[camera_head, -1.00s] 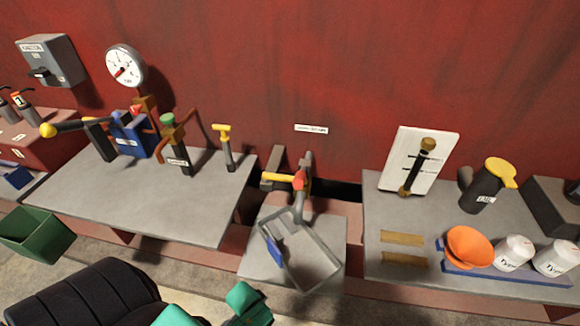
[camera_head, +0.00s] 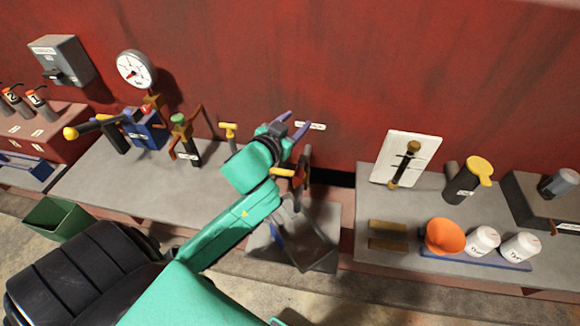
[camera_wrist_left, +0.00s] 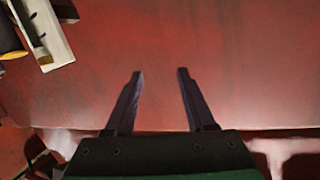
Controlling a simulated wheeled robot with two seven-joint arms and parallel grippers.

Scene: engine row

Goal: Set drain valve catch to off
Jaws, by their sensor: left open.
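What looks like the drain valve (camera_head: 305,166) stands at the middle of the wall's foot, above a grey tray (camera_head: 318,262). A yellow lever (camera_head: 283,172) and a red part (camera_head: 302,172) show on it. My left arm covers some of it, and I cannot tell which part is the catch or how it is set. My left gripper (camera_head: 293,122) is open and empty, just above the valve and near a small wall label (camera_head: 312,126). In the left wrist view its two fingers (camera_wrist_left: 160,72) are spread before the bare red wall. My right gripper is not in view.
Left of the valve stand a yellow-topped tap (camera_head: 229,135), a green-knobbed valve (camera_head: 180,135) and a blue unit with a gauge (camera_head: 135,69). To the right are a white board (camera_head: 420,155), a jug (camera_head: 468,180), an orange cup (camera_head: 444,236) and white tubs (camera_head: 483,241).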

